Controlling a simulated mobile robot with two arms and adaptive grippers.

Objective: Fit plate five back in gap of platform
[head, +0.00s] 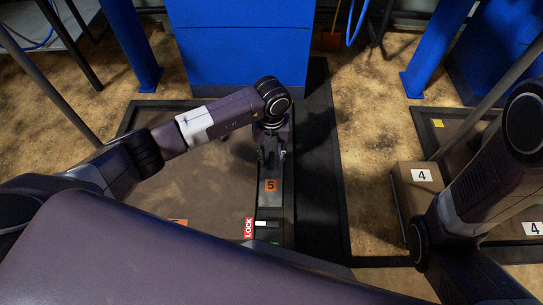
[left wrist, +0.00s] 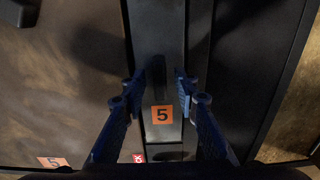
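Plate five (head: 274,207) is a long, narrow dark strip with an orange "5" label. It lies lengthwise between the platform's brown panel (head: 215,170) and the dark border on the right. I cannot tell whether it sits flush in the gap. In the left wrist view the plate (left wrist: 160,135) runs down the middle, with a dark raised handle-like part above the label. My left gripper (head: 271,155) points down over the plate. Its fingers (left wrist: 160,90) stand apart on either side of the dark part, with space visible between. My right gripper does not show; only its arm does.
A blue cabinet (head: 240,45) stands behind the platform, with blue posts (head: 130,45) around. A box marked 4 (head: 422,176) stands at right. Bare floor (head: 365,170) lies between.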

